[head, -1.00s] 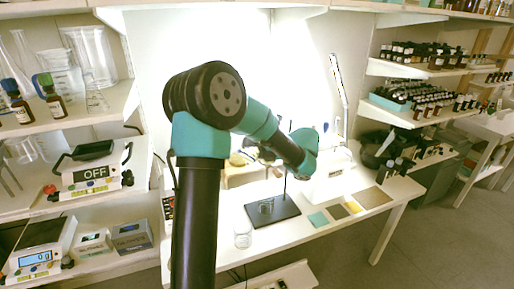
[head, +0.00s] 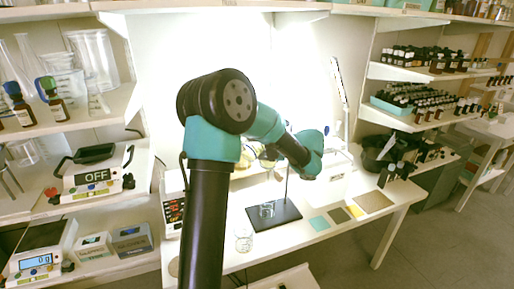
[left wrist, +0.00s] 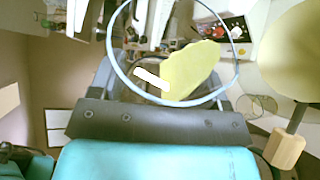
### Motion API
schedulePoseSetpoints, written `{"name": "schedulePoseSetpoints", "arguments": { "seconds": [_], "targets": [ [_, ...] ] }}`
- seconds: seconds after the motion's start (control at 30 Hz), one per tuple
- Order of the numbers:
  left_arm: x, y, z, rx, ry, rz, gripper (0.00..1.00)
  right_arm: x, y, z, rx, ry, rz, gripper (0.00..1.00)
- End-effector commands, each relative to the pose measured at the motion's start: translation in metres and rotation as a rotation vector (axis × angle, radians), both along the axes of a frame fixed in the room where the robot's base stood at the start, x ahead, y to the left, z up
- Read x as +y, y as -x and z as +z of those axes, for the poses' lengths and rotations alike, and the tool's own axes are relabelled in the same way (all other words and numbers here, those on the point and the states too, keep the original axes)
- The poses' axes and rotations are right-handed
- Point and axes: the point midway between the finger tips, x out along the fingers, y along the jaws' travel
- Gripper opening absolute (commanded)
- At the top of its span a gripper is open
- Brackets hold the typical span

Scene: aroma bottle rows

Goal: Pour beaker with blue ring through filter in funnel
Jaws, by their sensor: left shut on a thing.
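In the left wrist view, my left gripper (left wrist: 168,82) is shut on a clear beaker with a thin blue ring (left wrist: 120,72). A pale yellow piece (left wrist: 190,70) shows through or behind the ring; I cannot tell whether it is the filter. In the head view my gripper (head: 268,153) is small and mostly hidden by my arm, above the bench behind the stand. The stand's black base (head: 285,211) carries a thin upright rod and a clear glass (head: 267,209). The funnel cannot be made out clearly. My right gripper is not in view.
Another clear glass vessel (head: 243,239) stands at the bench front, left of the stand. Flat coloured squares (head: 338,215) lie to the right. A large pale yellow round shape (left wrist: 288,50) and a wooden block (left wrist: 285,150) are at the right of the wrist view.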

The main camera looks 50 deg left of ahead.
Motion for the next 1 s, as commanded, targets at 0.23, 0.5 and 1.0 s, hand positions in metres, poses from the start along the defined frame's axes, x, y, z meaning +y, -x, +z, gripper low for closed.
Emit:
{"name": "schedulePoseSetpoints", "arguments": {
  "seconds": [0.23, 0.5, 1.0],
  "targets": [
    [0.0007, -0.0006, -0.0002, 0.010, 0.002, 0.001, 0.42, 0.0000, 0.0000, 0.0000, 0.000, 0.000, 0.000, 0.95],
    [0.0011, -0.0021, -0.0009, 0.022, 0.004, 0.001, 0.42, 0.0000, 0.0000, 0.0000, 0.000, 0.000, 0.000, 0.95],
    [0.0017, -0.0054, -0.0021, 0.053, 0.010, 0.001, 0.42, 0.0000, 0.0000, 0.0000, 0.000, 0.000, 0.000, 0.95]
  ]
}}
